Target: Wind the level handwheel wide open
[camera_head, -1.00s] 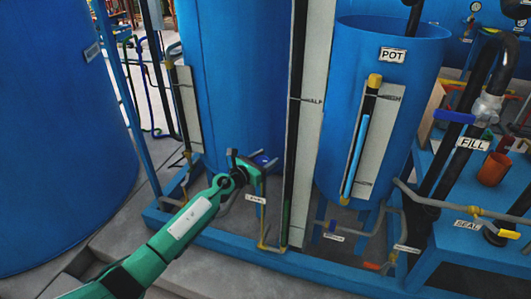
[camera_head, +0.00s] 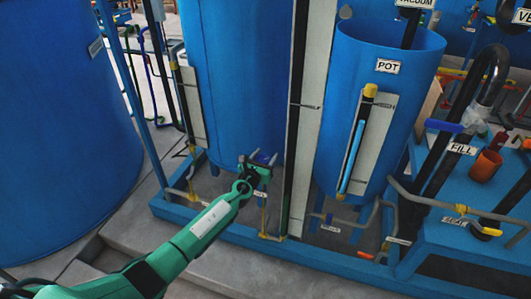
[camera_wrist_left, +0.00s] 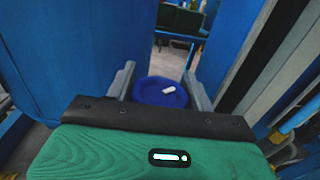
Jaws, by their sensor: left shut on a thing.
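The level handwheel (camera_wrist_left: 160,92) is a small blue round wheel with a pale mark on its top. In the left wrist view it sits between the two grey fingers of my left gripper (camera_wrist_left: 162,88), which is shut on it. My right gripper is not in view.
The tank labelled POT (camera_head: 345,120) stands to the right with a sight gauge. A tall gauge board (camera_head: 308,110) rises close beside my left gripper. A blue base frame (camera_head: 230,232) runs below. Pipes and a FILL label (camera_head: 461,149) are at the right.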

